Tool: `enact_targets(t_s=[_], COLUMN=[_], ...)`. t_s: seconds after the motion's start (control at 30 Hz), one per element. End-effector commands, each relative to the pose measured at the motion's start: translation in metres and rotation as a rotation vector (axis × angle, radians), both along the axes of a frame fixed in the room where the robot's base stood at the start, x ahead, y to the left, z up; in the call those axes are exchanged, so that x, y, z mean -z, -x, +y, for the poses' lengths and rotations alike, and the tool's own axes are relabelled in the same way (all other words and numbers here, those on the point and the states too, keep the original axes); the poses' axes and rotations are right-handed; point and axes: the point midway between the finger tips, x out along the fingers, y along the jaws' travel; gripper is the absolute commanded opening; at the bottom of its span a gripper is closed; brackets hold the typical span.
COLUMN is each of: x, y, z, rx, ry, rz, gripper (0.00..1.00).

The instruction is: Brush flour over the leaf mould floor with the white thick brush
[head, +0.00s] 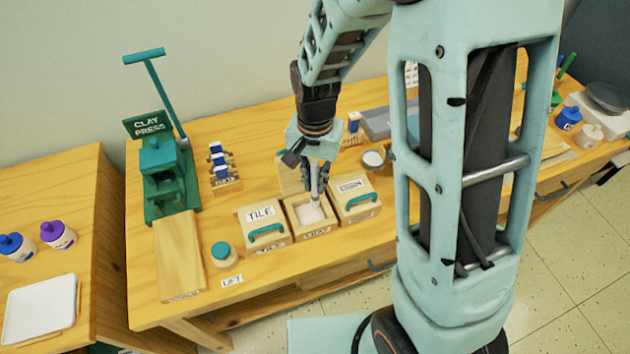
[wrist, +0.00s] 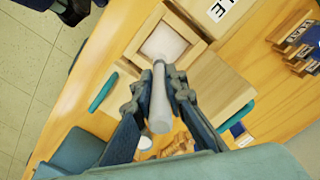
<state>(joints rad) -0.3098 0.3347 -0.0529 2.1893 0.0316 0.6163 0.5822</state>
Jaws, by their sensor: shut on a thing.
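My gripper (head: 317,175) points down over the middle wooden mould, the leaf mould (head: 313,230), and is shut on the white thick brush (head: 315,188). The brush stands nearly upright with its lower end inside the mould's walls. In the wrist view, the fingers (wrist: 158,84) clasp the brush (wrist: 160,104) from both sides, and its far end lies over the pale mould floor (wrist: 165,43). The floor looks whitish; whether the brush tip touches it I cannot tell. A small bowl of white powder (head: 373,158) stands behind to the right.
Lidded moulds with teal handles stand close on both sides: the tile mould (head: 262,212) at left and another (head: 355,198) at right. The green clay press (head: 168,175) and a teal-lidded jar (head: 223,254) are farther left.

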Motion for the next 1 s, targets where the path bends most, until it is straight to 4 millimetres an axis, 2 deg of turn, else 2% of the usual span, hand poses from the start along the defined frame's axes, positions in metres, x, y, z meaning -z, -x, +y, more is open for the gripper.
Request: enact_targets(t_s=[0.03,0.5,1.0], x=[-0.010,-0.056,-0.058], y=[0.000,0.000,0.000], z=[0.000,0.000,0.000], rx=[0.000,0.000,0.000], ry=[-0.001,-0.001,0.000], rz=[-0.001,-0.001,0.000], gripper=[0.00,0.00,0.00])
